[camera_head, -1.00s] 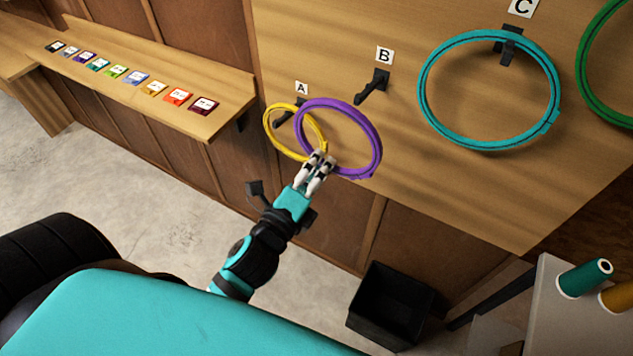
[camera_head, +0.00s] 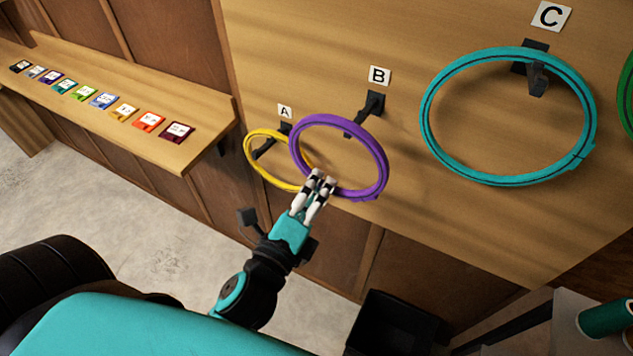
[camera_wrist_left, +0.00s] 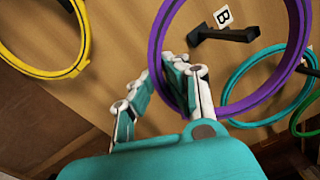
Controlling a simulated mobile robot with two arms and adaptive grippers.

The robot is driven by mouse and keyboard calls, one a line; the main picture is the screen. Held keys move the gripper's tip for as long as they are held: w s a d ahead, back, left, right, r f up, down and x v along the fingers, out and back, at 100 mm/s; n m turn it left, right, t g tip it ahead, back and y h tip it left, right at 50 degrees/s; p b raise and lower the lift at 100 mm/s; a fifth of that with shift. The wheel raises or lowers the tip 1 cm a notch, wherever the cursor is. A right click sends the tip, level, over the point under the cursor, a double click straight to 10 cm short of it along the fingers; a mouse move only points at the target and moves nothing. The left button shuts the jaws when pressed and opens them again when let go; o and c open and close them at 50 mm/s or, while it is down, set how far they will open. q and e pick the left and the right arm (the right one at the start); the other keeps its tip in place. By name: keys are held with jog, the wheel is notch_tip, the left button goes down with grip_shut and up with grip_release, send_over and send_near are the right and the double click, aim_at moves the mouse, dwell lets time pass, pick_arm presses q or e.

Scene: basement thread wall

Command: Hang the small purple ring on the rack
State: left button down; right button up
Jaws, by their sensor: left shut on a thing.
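My left gripper (camera_head: 318,184) is shut on the lower rim of the purple ring (camera_head: 371,142) and holds it up in front of the wooden board. In the left wrist view the purple ring (camera_wrist_left: 155,45) stands upright between the fingers (camera_wrist_left: 180,72). Black hook B (camera_head: 374,104) shows behind the ring's upper right rim in the head view. In the wrist view hook B (camera_wrist_left: 225,36) appears through the ring's opening; whether its tip passes through the ring I cannot tell. The yellow ring (camera_head: 256,170) hangs on hook A (camera_head: 264,150), partly behind the purple ring. My right gripper is out of view.
A large teal ring (camera_head: 428,125) hangs on hook C (camera_head: 536,75); a green ring (camera_head: 627,100) is cut off at the right edge. A shelf (camera_head: 100,120) with several coloured cards is at left. A black bin (camera_head: 395,325) stands below.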

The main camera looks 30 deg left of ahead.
pick_arm(q)
jog(key=w+f+b, duration=0.1)
jog(key=w+f, duration=0.2)
jog(key=w, duration=0.7)
jog(key=shift+d+f, duration=0.4)
jog(key=shift+d, duration=0.05)
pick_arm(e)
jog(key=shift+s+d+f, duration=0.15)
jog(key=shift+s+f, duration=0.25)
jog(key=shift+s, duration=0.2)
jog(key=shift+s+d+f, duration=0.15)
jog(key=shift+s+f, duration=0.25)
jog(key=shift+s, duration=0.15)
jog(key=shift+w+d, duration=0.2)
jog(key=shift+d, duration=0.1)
pick_arm(q)
jog(key=c, duration=1.2)
grip_release()
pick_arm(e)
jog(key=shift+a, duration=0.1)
